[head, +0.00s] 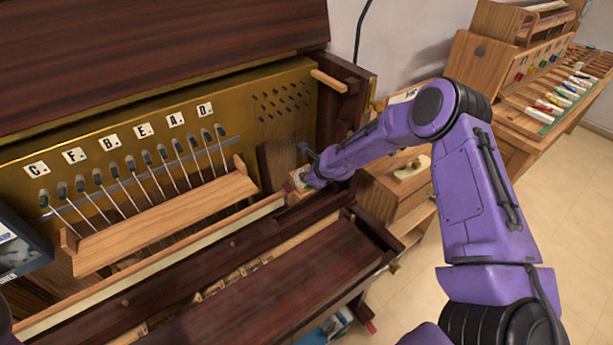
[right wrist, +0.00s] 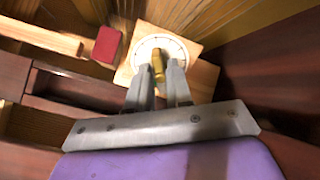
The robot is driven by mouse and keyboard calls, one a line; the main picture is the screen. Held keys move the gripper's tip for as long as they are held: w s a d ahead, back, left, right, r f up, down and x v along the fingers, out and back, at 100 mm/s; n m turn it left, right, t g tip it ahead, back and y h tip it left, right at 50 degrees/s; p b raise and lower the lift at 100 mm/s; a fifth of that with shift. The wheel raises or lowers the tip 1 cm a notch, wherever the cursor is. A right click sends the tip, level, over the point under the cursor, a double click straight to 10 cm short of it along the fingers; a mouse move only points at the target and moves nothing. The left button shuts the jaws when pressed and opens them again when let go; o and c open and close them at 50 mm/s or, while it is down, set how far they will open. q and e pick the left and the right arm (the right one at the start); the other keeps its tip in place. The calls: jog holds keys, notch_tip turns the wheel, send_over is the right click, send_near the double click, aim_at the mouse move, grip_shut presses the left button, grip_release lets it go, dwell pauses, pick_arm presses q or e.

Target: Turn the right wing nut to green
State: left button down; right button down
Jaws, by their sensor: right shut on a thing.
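The wing nut (right wrist: 158,68) is a small brass piece at the middle of a round white dial (right wrist: 175,46) on a light wooden block (right wrist: 126,72). My right gripper (right wrist: 159,74) is shut on the wing nut, with a grey finger on each side of it. In the head view my right gripper (head: 301,180) reaches into the right end of the piano and hides most of the block and dial. No green mark on the dial can be made out. My left gripper is not in view.
A red block (right wrist: 106,44) sits just left of the dial. A wooden rail (head: 165,222) with several metal rods runs to the left. The dark wooden lid (head: 270,285) lies in front, below my right gripper. A workbench with tools (head: 560,95) stands at the right.

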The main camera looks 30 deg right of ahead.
jog(key=shift+r+m, duration=0.1)
jog(key=shift+m, duration=0.6)
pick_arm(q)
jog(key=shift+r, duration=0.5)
pick_arm(e)
jog(key=shift+m, duration=0.4)
jog(key=shift+m+p, duration=0.5)
jog(key=shift+s+m, duration=0.1)
jog(key=shift+m, duration=0.7)
jog(key=c, duration=1.4)
grip_release()
jog(key=shift+m, duration=0.4)
jog(key=shift+c, duration=0.2)
jog(key=o, duration=0.5)
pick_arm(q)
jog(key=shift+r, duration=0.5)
